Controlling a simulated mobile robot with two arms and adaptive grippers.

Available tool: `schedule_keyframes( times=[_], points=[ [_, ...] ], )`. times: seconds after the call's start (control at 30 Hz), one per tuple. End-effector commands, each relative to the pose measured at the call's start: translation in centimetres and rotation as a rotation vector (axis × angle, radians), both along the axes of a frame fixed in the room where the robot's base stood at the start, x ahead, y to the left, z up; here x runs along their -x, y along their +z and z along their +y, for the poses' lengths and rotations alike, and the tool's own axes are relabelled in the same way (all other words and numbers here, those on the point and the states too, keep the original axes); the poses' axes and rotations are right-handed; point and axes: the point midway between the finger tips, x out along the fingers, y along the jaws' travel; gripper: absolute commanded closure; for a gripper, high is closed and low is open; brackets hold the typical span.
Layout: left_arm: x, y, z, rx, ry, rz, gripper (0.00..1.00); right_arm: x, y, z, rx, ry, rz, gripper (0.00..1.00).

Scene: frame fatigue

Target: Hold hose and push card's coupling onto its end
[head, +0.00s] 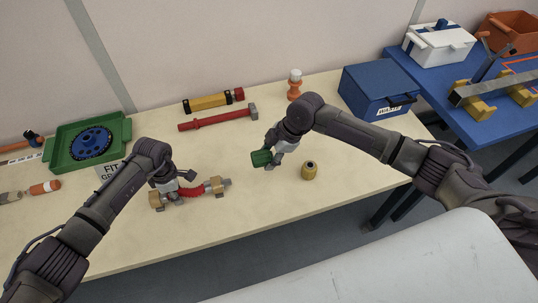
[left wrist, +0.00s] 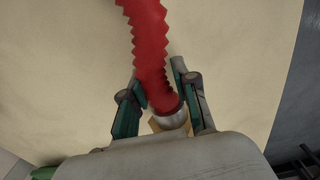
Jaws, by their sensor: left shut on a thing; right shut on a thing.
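A red ribbed hose (head: 190,190) lies on the table in tan block holders (head: 221,184). My left gripper (head: 166,179) is shut on the hose near its left end. In the left wrist view the red hose (left wrist: 149,50) runs between the fingers (left wrist: 160,101), with a silvery collar (left wrist: 172,120) below. My right gripper (head: 272,152) is shut on a green coupling (head: 261,158), to the right of the hose and apart from it. A yellow coupling (head: 309,171) stands upright on the table. The card (head: 108,170) shows "FIT" and a G; my left arm hides part of it.
A green tray (head: 122,130) with a blue toothed wheel (head: 90,143) is at the back left. A blue box (head: 378,88) stands right. The front table is clear.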

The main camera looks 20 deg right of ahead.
Motion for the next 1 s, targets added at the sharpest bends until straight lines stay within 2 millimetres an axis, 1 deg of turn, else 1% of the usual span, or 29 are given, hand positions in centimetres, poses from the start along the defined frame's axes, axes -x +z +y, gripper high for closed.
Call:
schedule_keyframes(
  times=[0.53,0.57,0.6,0.67,0.7,0.77,0.83,1.0],
  points=[
    [0.1,-0.2,0.0,0.001,0.000,0.001,1.00,0.0,-0.2,0.0,0.000,0.000,0.000,0.90],
    [0.1,-0.1,0.0,0.001,0.000,0.001,1.00,0.0,-0.1,0.0,0.000,0.000,0.000,0.60],
    [0.1,-0.1,0.0,0.001,0.000,0.001,1.00,0.0,-0.1,0.0,0.000,0.000,0.000,0.67],
    [0.1,-0.2,0.0,0.001,0.000,0.001,1.00,0.0,-0.1,0.0,0.000,0.000,0.000,0.77],
    [0.1,-0.2,0.0,0.001,0.000,0.002,1.00,0.0,-0.1,0.0,0.000,0.000,0.000,0.80],
    [0.1,-0.2,0.0,0.001,0.000,0.002,1.00,0.0,-0.4,0.0,-0.001,-0.001,-0.002,0.80],
    [0.1,-0.2,0.0,0.001,0.000,0.002,1.00,0.0,-1.5,0.1,-0.003,-0.002,-0.016,0.80],
    [0.1,-0.2,0.0,0.001,0.000,0.002,1.00,-0.1,-6.0,0.1,-0.004,-0.006,-0.088,0.80]
  ],
)
